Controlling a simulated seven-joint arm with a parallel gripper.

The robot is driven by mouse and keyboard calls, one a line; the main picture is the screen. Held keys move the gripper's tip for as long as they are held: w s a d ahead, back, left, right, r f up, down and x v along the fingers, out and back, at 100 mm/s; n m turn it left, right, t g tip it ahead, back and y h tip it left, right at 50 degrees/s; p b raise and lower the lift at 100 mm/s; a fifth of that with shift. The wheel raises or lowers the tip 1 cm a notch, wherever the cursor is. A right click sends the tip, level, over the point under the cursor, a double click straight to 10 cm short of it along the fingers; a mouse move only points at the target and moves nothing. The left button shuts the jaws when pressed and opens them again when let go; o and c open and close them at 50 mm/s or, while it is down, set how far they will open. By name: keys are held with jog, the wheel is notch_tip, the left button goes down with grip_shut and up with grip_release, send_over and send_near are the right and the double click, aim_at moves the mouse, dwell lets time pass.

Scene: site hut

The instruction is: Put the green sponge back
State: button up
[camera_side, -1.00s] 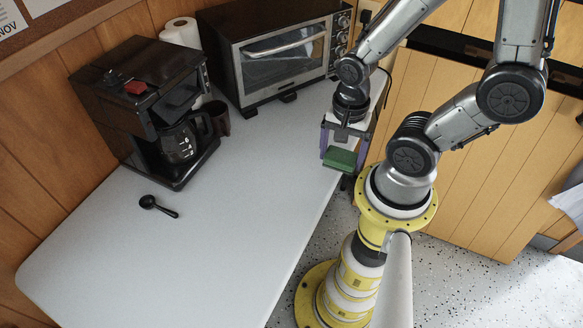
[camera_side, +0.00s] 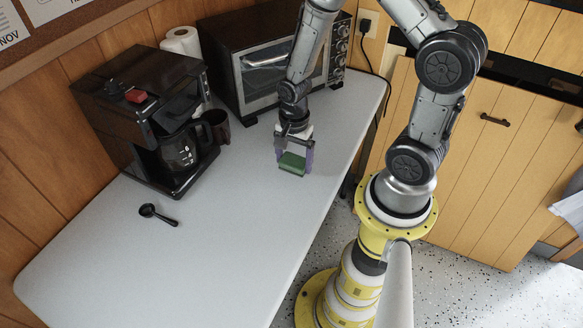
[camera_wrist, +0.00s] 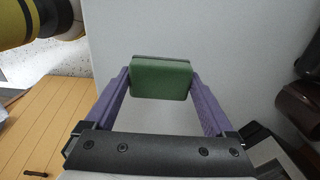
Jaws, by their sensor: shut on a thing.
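The green sponge (camera_side: 291,163) is held between the purple fingers of my gripper (camera_side: 294,160), over the white table (camera_side: 230,240) in front of the toaster oven. In the wrist view the sponge (camera_wrist: 160,79) sits between the two fingertips of my gripper (camera_wrist: 160,82), with a thin dark layer along its far edge. My gripper is shut on it. I cannot tell exactly how high the sponge is above the table.
The toaster oven (camera_side: 268,82) and a paper towel roll (camera_side: 184,42) stand at the back. A coffee maker (camera_side: 140,110) with a glass carafe, a dark mug (camera_side: 217,126) and a black scoop (camera_side: 158,214) are on the left. The table's front middle is clear.

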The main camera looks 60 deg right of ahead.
aim_at(291, 169)
jog(key=shift+w+f, duration=0.35)
jog(key=shift+f, duration=1.65)
jog(key=shift+f, duration=0.2)
jog(key=o, duration=0.9)
jog(key=shift+d, duration=0.1)
jog(key=shift+r, duration=0.1)
